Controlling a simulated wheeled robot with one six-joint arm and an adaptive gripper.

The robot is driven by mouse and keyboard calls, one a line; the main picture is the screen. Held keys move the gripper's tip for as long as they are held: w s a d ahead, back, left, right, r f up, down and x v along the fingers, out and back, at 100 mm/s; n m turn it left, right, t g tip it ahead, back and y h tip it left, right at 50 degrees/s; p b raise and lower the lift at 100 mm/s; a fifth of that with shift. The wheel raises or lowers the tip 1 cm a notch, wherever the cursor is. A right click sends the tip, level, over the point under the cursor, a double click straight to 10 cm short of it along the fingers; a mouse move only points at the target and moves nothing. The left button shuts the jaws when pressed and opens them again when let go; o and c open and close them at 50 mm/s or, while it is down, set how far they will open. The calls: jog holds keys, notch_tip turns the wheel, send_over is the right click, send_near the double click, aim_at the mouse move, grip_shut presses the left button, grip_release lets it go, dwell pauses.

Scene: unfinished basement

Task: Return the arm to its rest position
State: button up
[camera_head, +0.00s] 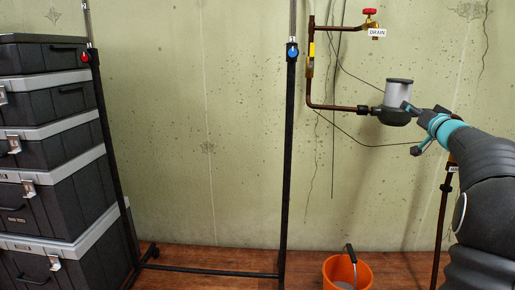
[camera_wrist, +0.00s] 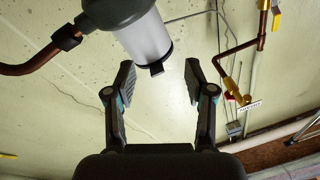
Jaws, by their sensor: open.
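My gripper (camera_head: 412,128) is at the right of the head view, at the end of my arm, close to a pipe fitting with a dark body and a pale cylinder (camera_head: 398,93) on top. In the wrist view, my gripper (camera_wrist: 159,70) has its two fingers spread with nothing between them. The same pale cylinder (camera_wrist: 145,40) shows upside down beyond and above the fingertips. The fingers appear apart from it, though the exact distance is hard to tell.
Copper pipe (camera_head: 340,107) runs along the concrete wall, with a red-handled drain valve (camera_head: 370,24) above. An orange bucket (camera_head: 338,273) stands on the floor below. A black metal stand (camera_head: 287,160) and stacked dark cases (camera_head: 55,150) are at left.

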jog(key=s+a+f+m+g+y, duration=0.1)
jog(key=s+a+f+g, duration=0.1)
jog(key=a+f, duration=0.3)
jog(key=s+a+f+g+y, duration=0.1)
jog(key=s+a+f+g, duration=0.15)
jog(key=f, duration=0.35)
jog(key=s+a+f+g+y+p, duration=0.1)
jog(key=s+a+f+g, duration=0.25)
jog(key=s+a, duration=0.25)
jog(key=s+a+f+g+p, duration=0.2)
jog(key=s+a+f+g, duration=0.15)
jog(key=s+a, duration=0.2)
jog(key=s+a+f+n+g+h+p, duration=0.15)
jog(key=s+a, duration=0.35)
jog(key=s, duration=0.6)
jog(key=s+a+f+g+h+p, duration=0.25)
jog(key=s+a, duration=0.25)
jog(key=s, duration=0.7)
jog(key=s+a+r+n+t+p, duration=0.1)
jog(key=s+a+r+n+p, duration=0.2)
jog(key=s, duration=0.4)
notch_tip(320, 180, up, 3)
jog(key=shift+s+a+f+n+y+p, duration=0.15)
jog(key=shift+s+a+n+y+p, duration=0.2)
jog(key=shift+a, duration=0.55)
jog(key=shift+w+t, duration=0.1)
jog(key=shift+t, duration=0.15)
